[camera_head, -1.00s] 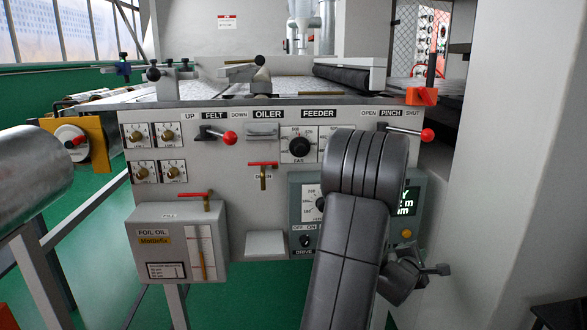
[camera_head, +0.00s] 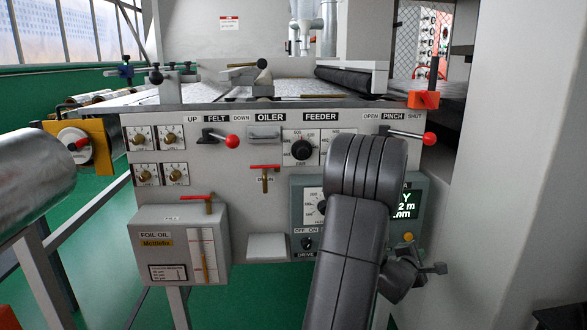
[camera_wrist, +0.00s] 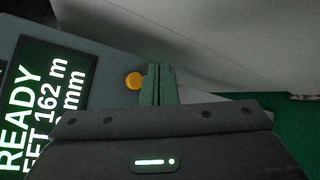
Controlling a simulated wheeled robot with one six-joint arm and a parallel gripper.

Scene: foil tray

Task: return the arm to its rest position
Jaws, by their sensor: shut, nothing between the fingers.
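My arm (camera_head: 353,240) stands folded in front of the right part of the grey machine panel (camera_head: 225,170) and hides part of the feeder dial area and drive box. In the wrist view my gripper (camera_wrist: 159,70) is shut, its two fingers side by side with nothing between them. The fingers point toward a grey surface, just right of an orange button (camera_wrist: 134,81). A lit display (camera_wrist: 45,110) reading READY is at the left of the wrist view. I cannot tell whether the fingers touch anything.
A foil oil box (camera_head: 185,245) juts from the panel at lower left. Red-knobbed felt lever (camera_head: 232,141) and pinch lever (camera_head: 430,139) stick out. A large metal roll (camera_head: 30,185) is at far left, a pale column (camera_head: 520,150) at right. Green floor shows below.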

